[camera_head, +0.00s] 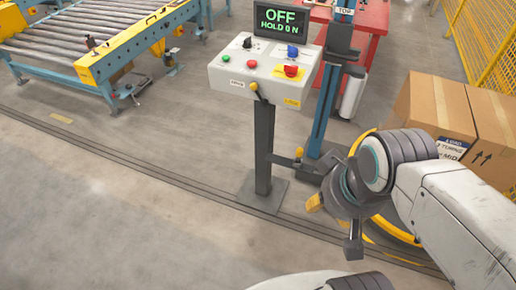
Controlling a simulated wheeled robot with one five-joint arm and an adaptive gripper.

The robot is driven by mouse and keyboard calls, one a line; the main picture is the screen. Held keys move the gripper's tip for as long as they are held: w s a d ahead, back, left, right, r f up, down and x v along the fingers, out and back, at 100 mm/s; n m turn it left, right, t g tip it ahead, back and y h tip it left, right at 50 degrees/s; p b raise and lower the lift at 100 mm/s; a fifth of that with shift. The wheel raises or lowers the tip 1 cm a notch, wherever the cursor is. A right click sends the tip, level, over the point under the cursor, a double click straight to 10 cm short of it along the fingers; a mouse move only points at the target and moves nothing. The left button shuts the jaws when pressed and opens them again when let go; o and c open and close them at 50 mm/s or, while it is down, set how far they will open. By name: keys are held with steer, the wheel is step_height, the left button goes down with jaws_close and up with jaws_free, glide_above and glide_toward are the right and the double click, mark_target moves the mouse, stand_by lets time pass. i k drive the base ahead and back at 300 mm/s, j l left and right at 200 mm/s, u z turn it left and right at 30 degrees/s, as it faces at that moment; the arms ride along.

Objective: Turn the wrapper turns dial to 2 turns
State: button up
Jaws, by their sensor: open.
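The control box (264,72) stands on a dark post at the top middle. Its face carries a black knob (247,43) at the upper left and a blue knob (292,50) at the upper right. I cannot read their small labels, so I cannot tell which one is the turns dial, nor its setting. The display (281,20) on top reads OFF and HOLD 0 N in green. My gripper (318,206) is open and empty, low and to the right of the post, well apart from the box.
The face also holds a green button (226,58), a red button (251,64) and a red mushroom button (290,70). A blue mast (326,110) stands behind at the right. Cartons (430,110) stand farther right. A roller conveyor (85,35) is at the left. Floor at lower left is clear.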

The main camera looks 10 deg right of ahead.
mark_target(247, 44)
steer(key=i+j+u, duration=0.1)
steer(key=i+u, duration=0.7)
steer(key=u, duration=0.2)
steer(key=i+l+u, duration=0.2)
steer(key=i+u, duration=0.15)
steer(key=u, duration=0.15)
steer(key=i+l+u, duration=0.3)
steer(key=u, duration=0.2)
steer(key=i+l+u, duration=0.3)
steer(key=l+u, duration=0.2)
